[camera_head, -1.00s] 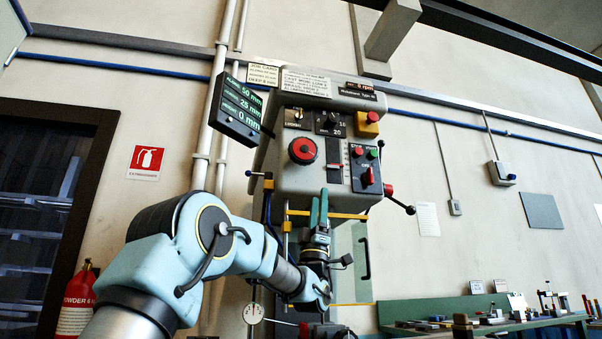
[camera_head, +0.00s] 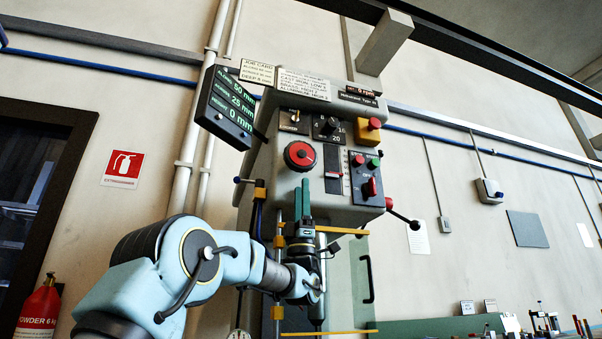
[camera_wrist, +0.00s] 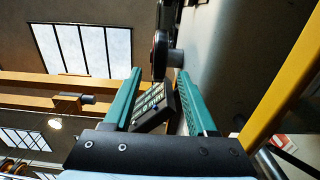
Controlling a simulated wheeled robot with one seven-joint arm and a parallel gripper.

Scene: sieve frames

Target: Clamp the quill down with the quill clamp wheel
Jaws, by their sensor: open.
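A round wheel with a red face and black rim (camera_head: 300,155), which looks like the quill clamp wheel, sits on the front of the grey machine head (camera_head: 268,190). In the wrist view a dark wheel with a reddish edge (camera_wrist: 159,55) shows edge-on, on a short hub beyond the fingertips. My gripper (camera_head: 302,186) points up just below the wheel in the head view, its teal fingers apart. In the wrist view my gripper (camera_wrist: 158,72) is open, with nothing held between its fingers.
A display panel (camera_head: 229,107) juts out left of the head; it also shows between the fingers in the wrist view (camera_wrist: 153,106). A yellow bar (camera_head: 342,230) crosses close to the fingers. A red-knobbed switch panel (camera_head: 367,177) and a ball-ended lever (camera_head: 403,217) are right.

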